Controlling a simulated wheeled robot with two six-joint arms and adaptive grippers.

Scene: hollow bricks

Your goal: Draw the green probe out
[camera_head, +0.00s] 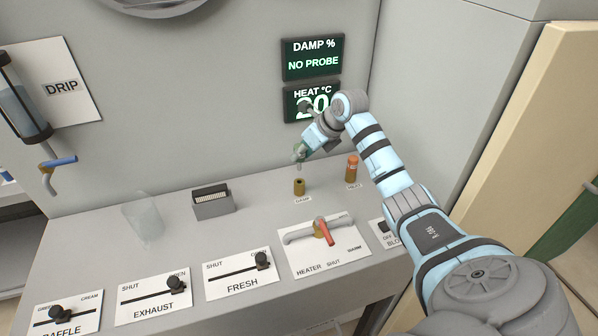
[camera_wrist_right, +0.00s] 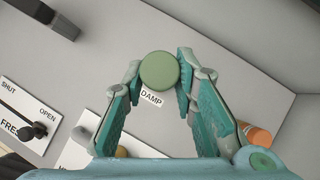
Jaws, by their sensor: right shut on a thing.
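My right gripper (camera_head: 304,150) is above the bench and shut on the green probe (camera_head: 298,150). In the right wrist view the probe's round green cap (camera_wrist_right: 160,70) sits between the two fingertips of the gripper (camera_wrist_right: 160,80). In the head view the probe's thin lower end hangs just over the brass socket (camera_head: 299,188) labelled DAMP, with a small gap visible. The DAMP % display (camera_head: 313,59) on the wall reads NO PROBE. My left gripper is in neither view.
An orange-topped probe (camera_head: 352,168) stands in a brass socket to the right; it also shows in the wrist view (camera_wrist_right: 255,134). A dark slotted box (camera_head: 212,201) and a clear vessel (camera_head: 146,218) stand to the left. Slider panels and the red-handled heater valve (camera_head: 323,231) line the front.

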